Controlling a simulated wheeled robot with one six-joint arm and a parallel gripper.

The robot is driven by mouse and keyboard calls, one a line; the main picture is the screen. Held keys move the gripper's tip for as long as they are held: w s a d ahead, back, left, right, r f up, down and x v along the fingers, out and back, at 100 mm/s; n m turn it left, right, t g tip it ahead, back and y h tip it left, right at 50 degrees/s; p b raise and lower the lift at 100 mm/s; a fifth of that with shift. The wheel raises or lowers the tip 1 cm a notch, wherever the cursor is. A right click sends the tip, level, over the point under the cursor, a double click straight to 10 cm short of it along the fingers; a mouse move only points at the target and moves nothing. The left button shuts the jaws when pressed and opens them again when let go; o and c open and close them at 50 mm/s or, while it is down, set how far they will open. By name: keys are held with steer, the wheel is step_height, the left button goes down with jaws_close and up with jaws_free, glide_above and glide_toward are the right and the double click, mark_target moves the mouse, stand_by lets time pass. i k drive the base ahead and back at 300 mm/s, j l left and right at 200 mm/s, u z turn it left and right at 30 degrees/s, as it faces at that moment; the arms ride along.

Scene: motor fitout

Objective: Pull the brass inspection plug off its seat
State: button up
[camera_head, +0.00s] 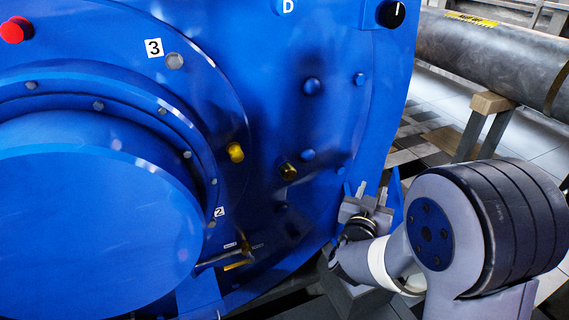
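My gripper (371,191) is to the right of and slightly below the brass plug, near the motor's right edge. Its two fingers point up with a gap between them and nothing visible in it. It is apart from the plug in the picture; the depth between them is hard to tell.
The blue motor housing (320,120) carries several blue bolt heads, a red button (15,30) and a black knob (391,14). A lever with a yellow part (238,264) projects low on the face. A grey pipe (490,60) rests on a wood-topped stand (492,103) at right.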

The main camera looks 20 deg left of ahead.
mark_target(287, 171)
steer(key=i+l+u, duration=0.2)
steer(key=u, duration=0.2)
steer(key=i+l+u, duration=0.1)
steer(key=l+u, duration=0.3)
steer(key=i+l+u, duration=0.1)
steer(key=l+u, duration=0.7)
steer(key=i+j, duration=0.05)
